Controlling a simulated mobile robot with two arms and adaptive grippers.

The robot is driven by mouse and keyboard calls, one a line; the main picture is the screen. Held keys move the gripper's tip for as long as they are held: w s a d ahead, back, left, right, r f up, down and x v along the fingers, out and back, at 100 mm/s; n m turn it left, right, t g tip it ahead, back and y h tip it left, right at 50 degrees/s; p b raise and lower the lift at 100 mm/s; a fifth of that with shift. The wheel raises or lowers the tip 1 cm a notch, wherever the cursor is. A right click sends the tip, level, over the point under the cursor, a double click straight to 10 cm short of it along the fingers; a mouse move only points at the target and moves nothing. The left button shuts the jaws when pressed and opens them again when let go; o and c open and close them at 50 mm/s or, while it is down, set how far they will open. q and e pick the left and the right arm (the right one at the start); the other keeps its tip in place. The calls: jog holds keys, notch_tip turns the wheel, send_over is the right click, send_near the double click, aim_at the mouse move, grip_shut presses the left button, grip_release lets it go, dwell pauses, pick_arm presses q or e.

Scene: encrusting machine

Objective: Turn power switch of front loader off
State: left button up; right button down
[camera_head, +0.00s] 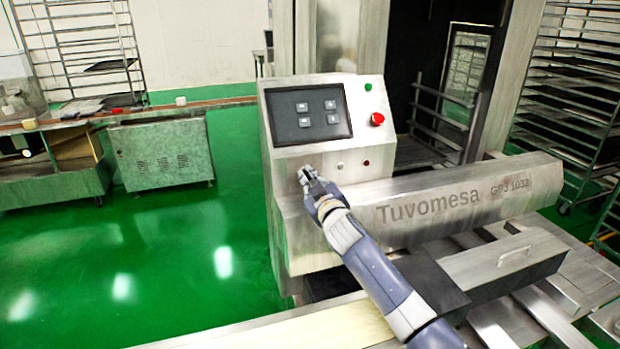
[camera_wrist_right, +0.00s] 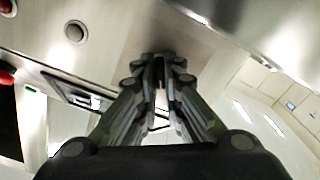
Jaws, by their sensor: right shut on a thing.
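The steel front loader marked Tuvomesa (camera_head: 430,210) has a sloped control panel (camera_head: 370,150). My right gripper (camera_head: 308,176) reaches from the lower right to the lower left of this panel, below the screen. In the right wrist view its fingers (camera_wrist_right: 160,62) are close together at the panel face, around a small dark part that I take for the power switch (camera_wrist_right: 159,72). The fingers hide most of that part, and its turned position cannot be read. My left gripper is in neither view.
The panel also carries a dark screen (camera_head: 308,113), a red emergency button (camera_head: 377,119), a green button (camera_head: 368,87), a pale round button (camera_head: 340,165) and a small red one (camera_head: 366,162). A conveyor (camera_head: 190,106) and rack stand left. Green floor lies open between.

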jog(key=shift+n, duration=1.6)
jog(key=c, duration=1.7)
grip_release()
jog(key=shift+v, duration=6)
